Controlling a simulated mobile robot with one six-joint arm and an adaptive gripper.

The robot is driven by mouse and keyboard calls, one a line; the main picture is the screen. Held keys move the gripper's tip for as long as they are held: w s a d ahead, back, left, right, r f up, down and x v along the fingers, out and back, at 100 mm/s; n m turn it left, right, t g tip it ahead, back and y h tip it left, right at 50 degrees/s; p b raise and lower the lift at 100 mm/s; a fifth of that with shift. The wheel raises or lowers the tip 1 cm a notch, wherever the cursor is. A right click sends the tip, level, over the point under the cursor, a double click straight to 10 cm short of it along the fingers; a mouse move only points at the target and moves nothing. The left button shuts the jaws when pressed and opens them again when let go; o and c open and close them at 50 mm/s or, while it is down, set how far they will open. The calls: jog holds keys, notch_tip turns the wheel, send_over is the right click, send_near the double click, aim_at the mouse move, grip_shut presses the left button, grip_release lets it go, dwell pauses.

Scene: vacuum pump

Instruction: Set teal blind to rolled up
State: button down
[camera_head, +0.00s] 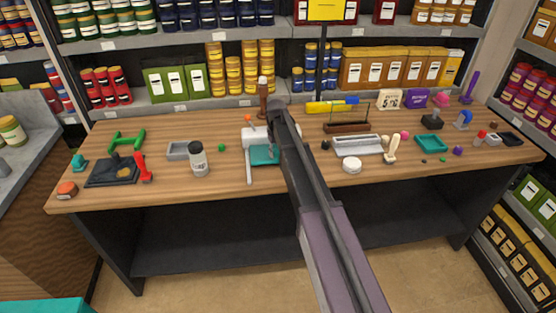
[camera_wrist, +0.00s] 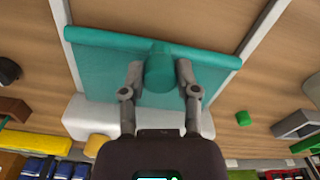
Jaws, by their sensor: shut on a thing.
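The teal blind (camera_head: 263,155) hangs out of a white housing (camera_head: 256,136) near the middle of the wooden table, partly covered by my arm in the head view. In the wrist view the teal sheet (camera_wrist: 100,78) spreads from the white housing (camera_wrist: 90,112) to a teal bar (camera_wrist: 212,53) along its far edge. A rounded teal pull tab (camera_wrist: 159,70) stands at the middle of that bar. My gripper (camera_wrist: 159,75) has its two fingers on either side of the tab and is shut on it. In the head view my fingertips are hidden behind my arm.
A grey-lidded jar (camera_head: 198,160) stands left of the blind, and a white round tin (camera_head: 352,166) lies to the right. A brown upright handle (camera_head: 263,97) stands behind the housing. Many small items crowd both table sides. Stocked shelves line the back.

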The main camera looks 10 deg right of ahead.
jog(key=w, duration=0.6)
jog(key=shift+w, duration=0.2)
jog(key=shift+c, duration=1.7)
grip_release()
jog(key=shift+s, duration=0.15)
